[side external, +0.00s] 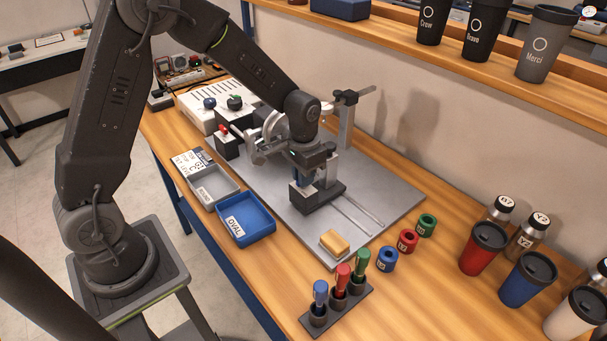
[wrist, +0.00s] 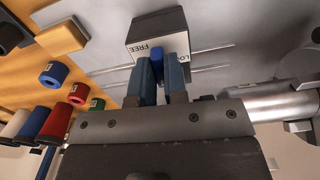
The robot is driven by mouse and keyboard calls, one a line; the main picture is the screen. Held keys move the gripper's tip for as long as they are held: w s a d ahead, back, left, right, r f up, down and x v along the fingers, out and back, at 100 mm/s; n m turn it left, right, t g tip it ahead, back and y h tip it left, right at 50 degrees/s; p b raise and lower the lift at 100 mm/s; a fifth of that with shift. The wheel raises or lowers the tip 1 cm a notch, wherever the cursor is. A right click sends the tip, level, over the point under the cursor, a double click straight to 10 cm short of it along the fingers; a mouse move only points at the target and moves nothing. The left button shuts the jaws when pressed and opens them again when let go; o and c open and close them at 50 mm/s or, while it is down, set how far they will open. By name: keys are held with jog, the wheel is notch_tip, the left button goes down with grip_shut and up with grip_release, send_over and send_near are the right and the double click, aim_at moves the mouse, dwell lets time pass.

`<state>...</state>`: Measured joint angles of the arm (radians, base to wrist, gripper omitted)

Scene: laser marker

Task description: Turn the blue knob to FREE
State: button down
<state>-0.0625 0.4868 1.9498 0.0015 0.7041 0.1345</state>
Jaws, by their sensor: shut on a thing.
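The blue knob (wrist: 155,53) is on the face of a small grey-white block (wrist: 158,24) marked FREE on the left and LO..., partly covered, on the right in the wrist view. My gripper (wrist: 160,66) is shut on the knob, one finger on each side. The knob sits between the two labels; its exact setting is hard to tell behind the fingers. In the side external view my gripper (side external: 306,170) reaches down to the block (side external: 317,199) on the grey plate, and a bit of blue (side external: 299,182) shows by the fingers.
Left of the plate (side external: 385,205) lie a grey tray (side external: 196,197) and a blue OVAL tray (side external: 270,238). A yellow block (side external: 334,242) sits on its front edge. Markers (side external: 342,277), coloured rings (side external: 408,241) and cups (side external: 483,246) stand in front and right. A post (side external: 347,122) rises behind.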

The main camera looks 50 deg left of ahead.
jog(key=m, duration=0.8)
jog(key=shift+m, duration=0.3)
jog(key=m, duration=0.4)
jog(key=shift+m, duration=2.2)
jog(key=c, duration=1.2)
grip_release()
jog(key=shift+o, duration=0.2)
notch_tip(320, 180, up, 14)
